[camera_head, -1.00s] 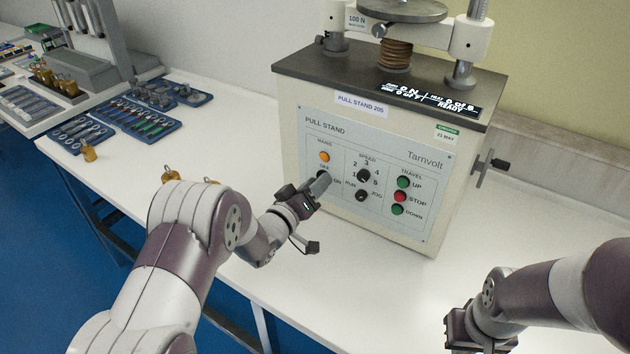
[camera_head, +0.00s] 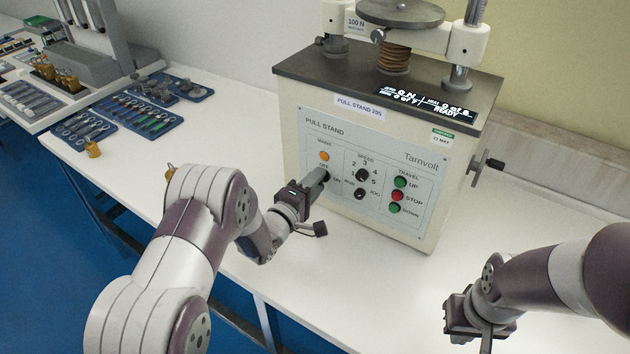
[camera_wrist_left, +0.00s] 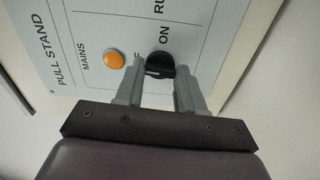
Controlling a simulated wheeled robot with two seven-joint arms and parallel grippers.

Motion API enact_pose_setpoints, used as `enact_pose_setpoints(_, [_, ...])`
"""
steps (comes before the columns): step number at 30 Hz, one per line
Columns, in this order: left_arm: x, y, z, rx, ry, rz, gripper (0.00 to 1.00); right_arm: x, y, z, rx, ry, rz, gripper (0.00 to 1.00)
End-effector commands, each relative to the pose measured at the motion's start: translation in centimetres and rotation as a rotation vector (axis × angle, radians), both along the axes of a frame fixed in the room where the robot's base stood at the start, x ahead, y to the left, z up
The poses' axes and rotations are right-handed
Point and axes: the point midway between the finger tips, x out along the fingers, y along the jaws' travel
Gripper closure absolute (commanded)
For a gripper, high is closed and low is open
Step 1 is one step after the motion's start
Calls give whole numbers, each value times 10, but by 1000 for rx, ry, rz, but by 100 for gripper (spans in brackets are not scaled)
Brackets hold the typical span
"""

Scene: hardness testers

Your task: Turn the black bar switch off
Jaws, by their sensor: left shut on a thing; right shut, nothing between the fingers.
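The black bar switch (camera_wrist_left: 160,65) sits below the orange MAINS lamp on the front panel of the pull stand (camera_head: 372,178), between OFF and ON labels. My left gripper (camera_head: 322,177) reaches the panel from the front left and covers most of the switch in the head view. In the left wrist view its fingers (camera_wrist_left: 157,75) stand on both sides of the switch, shut on it. The position the bar points to is hard to tell. My right gripper (camera_head: 480,335) is shut and empty over the table at the bottom right, its tips near the picture edge.
The orange lamp (camera_head: 324,156) looks bright and the display (camera_head: 428,103) shows lit text. Speed knobs (camera_head: 361,175) and travel buttons (camera_head: 397,196) sit right of the switch. Blue tool trays (camera_head: 150,115) lie at the left. The table front (camera_head: 385,290) is clear.

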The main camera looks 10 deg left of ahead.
Motion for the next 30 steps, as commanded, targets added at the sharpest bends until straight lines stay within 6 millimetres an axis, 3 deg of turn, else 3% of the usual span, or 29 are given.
enact_pose_setpoints(22, [-1, 0, -2, -73, 35, -1, 92, 0, 0, 3, 0, 0, 0, 100])
enact_pose_setpoints(23, [-1, 0, -2, -73, 35, -1, 55, 0, 0, 3, 0, 0, 0, 100])
enact_pose_setpoints(24, [-1, 0, -2, -73, 35, -1, 42, 0, 0, 3, 0, 0, 0, 100])
enact_pose_setpoints(25, [-1, 0, -2, -73, 34, -1, 36, 0, 0, 3, 0, 0, 0, 100])
enact_pose_setpoints(30, [0, 0, -1, -73, 32, 0, 36, 0, 0, 3, 0, 0, 0, 100])
